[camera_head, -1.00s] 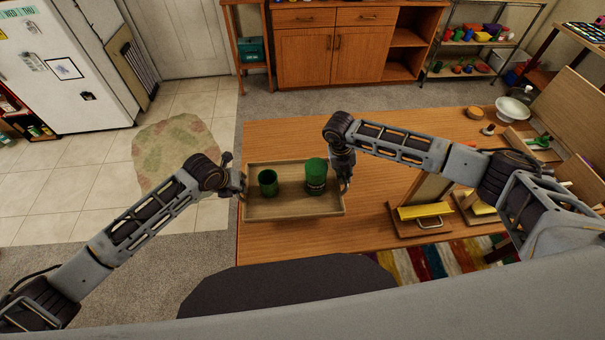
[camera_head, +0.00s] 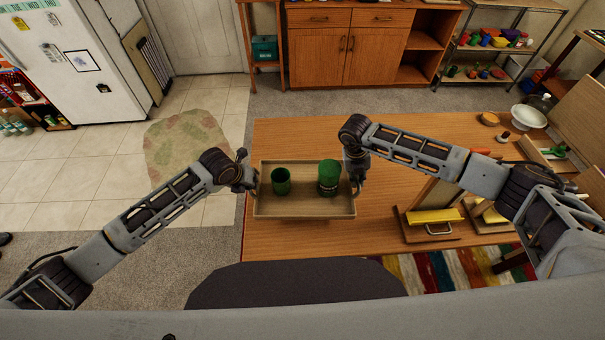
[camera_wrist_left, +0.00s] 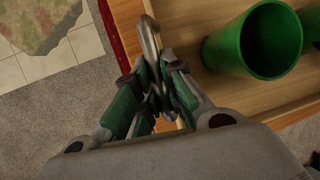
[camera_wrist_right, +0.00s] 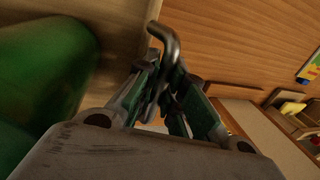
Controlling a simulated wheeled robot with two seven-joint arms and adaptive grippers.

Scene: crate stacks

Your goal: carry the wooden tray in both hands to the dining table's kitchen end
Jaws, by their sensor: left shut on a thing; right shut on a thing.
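The wooden tray (camera_head: 305,208) is held level between my two grippers, over the left end of the wooden dining table (camera_head: 400,165). A green cup (camera_head: 281,182) stands in its left half and a larger green container (camera_head: 328,178) in its right half, both upright. My left gripper (camera_head: 250,184) is shut on the tray's left metal handle, which shows in the left wrist view (camera_wrist_left: 152,45). My right gripper (camera_head: 356,181) is shut on the right handle, which shows in the right wrist view (camera_wrist_right: 165,50). I cannot tell whether the tray's underside touches the table.
On the table's right side are yellow-topped items (camera_head: 434,216), a white bowl (camera_head: 528,117) and wooden boards. A fridge (camera_head: 70,60) stands far left, with a mat (camera_head: 185,143) on the tiles. A wooden cabinet (camera_head: 345,50) is at the back.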

